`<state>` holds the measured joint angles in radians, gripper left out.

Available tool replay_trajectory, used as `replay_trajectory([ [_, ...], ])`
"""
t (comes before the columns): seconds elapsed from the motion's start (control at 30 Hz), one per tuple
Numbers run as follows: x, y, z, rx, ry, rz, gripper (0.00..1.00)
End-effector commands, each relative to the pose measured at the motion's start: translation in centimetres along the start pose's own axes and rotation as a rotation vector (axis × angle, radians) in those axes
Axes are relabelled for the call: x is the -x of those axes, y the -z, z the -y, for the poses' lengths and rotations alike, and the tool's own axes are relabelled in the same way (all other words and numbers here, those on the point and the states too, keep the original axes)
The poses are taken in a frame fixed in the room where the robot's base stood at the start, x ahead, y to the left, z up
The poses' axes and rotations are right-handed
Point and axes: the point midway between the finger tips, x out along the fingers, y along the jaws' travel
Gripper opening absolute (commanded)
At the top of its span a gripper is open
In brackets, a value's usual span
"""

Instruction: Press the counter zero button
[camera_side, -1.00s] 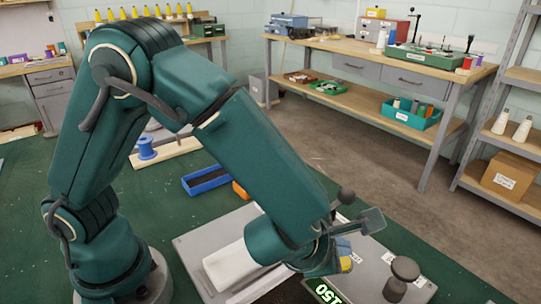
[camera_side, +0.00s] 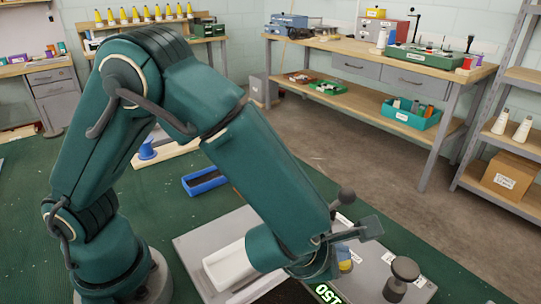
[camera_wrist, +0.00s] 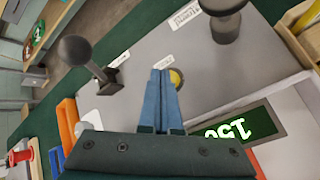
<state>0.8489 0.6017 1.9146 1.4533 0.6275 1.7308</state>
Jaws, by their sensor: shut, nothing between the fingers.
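A round yellow button (camera_wrist: 177,78) sits on the grey panel (camera_wrist: 205,60). It is partly hidden behind my fingertips in the wrist view and also shows in the side view (camera_side: 346,266). My gripper (camera_wrist: 160,75) has its blue fingers shut together and empty, tips at the button's left edge in the wrist view. I cannot tell whether they touch it. Its fingers also show in the side view (camera_side: 343,252).
A ball-topped dark lever (camera_wrist: 80,52) stands left of my fingers, and a grey round knob (camera_wrist: 225,22) stands beyond the button. A blue tray (camera_side: 205,181) lies behind the panel.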

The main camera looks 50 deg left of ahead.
Motion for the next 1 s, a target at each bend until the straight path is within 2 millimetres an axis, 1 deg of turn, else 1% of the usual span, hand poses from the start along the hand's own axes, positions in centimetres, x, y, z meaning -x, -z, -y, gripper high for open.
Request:
replay_trajectory([
  [0.7, -0.37, 0.3, 0.28, 0.001, 0.0, -0.001, 0.0],
  [1.0, 0.51, -0.4, -0.42, 0.003, -0.001, 0.001, 0.0],
])
